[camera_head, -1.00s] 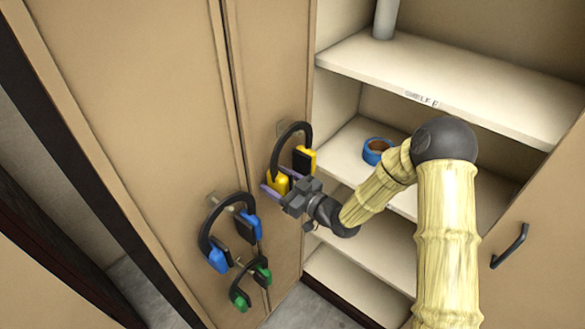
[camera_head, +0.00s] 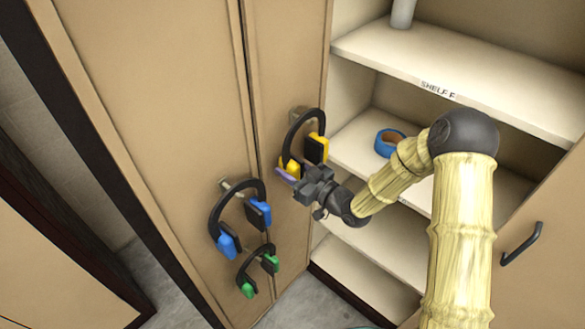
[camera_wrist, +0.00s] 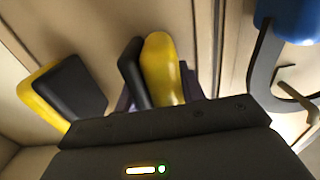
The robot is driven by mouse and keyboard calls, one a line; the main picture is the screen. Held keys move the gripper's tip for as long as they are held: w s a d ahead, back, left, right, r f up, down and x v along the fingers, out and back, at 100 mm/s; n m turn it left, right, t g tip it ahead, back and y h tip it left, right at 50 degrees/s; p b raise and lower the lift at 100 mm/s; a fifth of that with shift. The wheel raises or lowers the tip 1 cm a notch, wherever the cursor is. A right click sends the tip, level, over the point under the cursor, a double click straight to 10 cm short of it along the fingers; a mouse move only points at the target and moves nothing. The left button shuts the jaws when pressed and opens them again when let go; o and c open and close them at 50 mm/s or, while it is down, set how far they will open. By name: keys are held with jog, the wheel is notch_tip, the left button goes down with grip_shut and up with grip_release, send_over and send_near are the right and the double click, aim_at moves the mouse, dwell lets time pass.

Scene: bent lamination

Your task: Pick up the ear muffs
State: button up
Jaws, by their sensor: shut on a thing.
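Yellow ear muffs with a black headband (camera_head: 297,127) hang by a hook on the cabinet door in the head view. My gripper (camera_head: 288,173) is at their lower left cup and shut on it. In the wrist view the held yellow cup (camera_wrist: 163,68) with its black pad sits between the fingers of my gripper (camera_wrist: 155,95). The other yellow cup (camera_wrist: 40,88) with its black pad is to the left, outside the fingers. Blue ear muffs (camera_head: 229,243) and green ear muffs (camera_head: 247,290) hang lower left on the doors.
An open cabinet with shelves (camera_head: 465,58) is to the right, with a blue tape roll (camera_head: 389,142) on one shelf and a grey cylinder (camera_head: 403,12) above. A door with a dark handle (camera_head: 522,244) stands at far right. The blue muffs hang close to my gripper.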

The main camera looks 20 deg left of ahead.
notch_tip(320, 180, up, 7)
jog(key=shift+d+f+b, duration=0.1)
jog(key=shift+d+b, duration=0.05)
jog(key=shift+b, duration=0.7)
jog(key=b+v, duration=0.3)
jog(key=v, duration=1.6)
jog(key=shift+s+d+f, duration=0.15)
jog(key=shift+s+d, duration=0.05)
jog(key=shift+d, duration=0.05)
